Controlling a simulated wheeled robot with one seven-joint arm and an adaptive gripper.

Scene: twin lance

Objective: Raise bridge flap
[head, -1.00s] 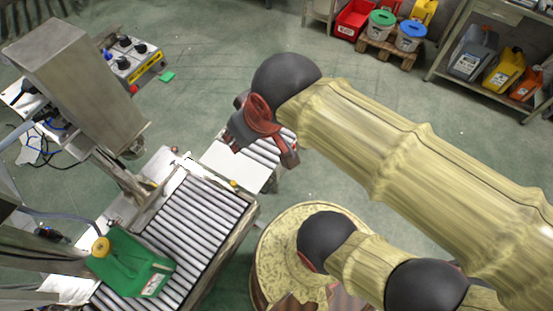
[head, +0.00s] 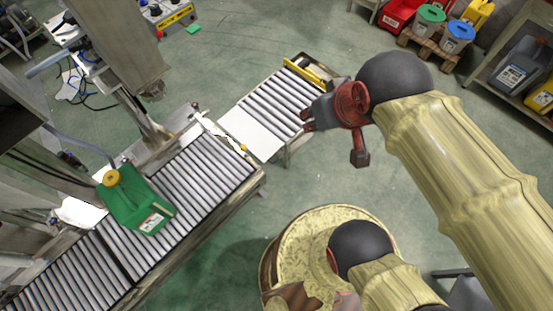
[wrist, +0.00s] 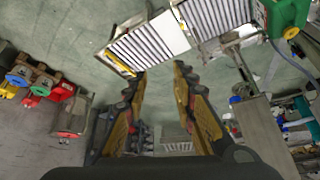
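The bridge flap appears to be the white flat panel (head: 250,132) between the long roller conveyor (head: 205,180) and the short roller conveyor (head: 285,98). It looks roughly level with the rollers; it also shows in the wrist view (wrist: 160,38). My gripper (head: 306,118) is beside the right side of the short conveyor, apart from the panel. In the wrist view my gripper (wrist: 158,72) has its two yellow fingers spread with nothing between them. The fingertips lie below the short conveyor and panel in that picture.
A green canister (head: 138,205) with a yellow cap stands on the long conveyor. A yellow bar (head: 308,71) crosses the short conveyor's far end. A round drum-like top (head: 310,230) is at lower centre. A grey machine column (head: 115,45) stands left.

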